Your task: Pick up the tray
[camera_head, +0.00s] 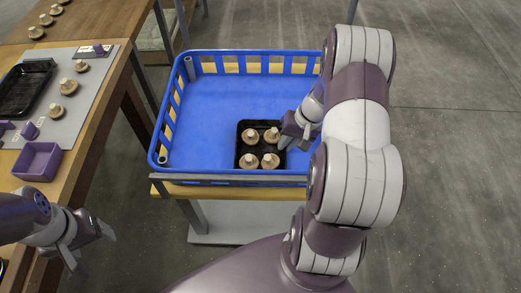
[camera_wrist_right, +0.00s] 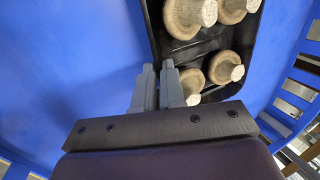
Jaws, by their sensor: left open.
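A black tray (camera_head: 240,160) with several brown-capped mushrooms lies in the blue crate, near its front side. The tray's dark edge also shows in the right wrist view (camera_wrist_right: 183,53). My right gripper (camera_head: 286,140) is at the tray's right edge; in the wrist view its fingers (camera_wrist_right: 159,66) are close together, one on each side of the tray wall, shut on it. Another black tray (camera_head: 27,82), empty, lies on the grey mat on the left table. My left gripper (camera_head: 92,248) is open and empty at the lower left, apart from both trays.
The blue crate (camera_head: 237,53) stands on a wooden-topped stand and has free floor left of and behind the tray. The left table holds a purple box (camera_head: 37,161), a grey mat (camera_head: 83,103), and loose mushrooms (camera_head: 68,87).

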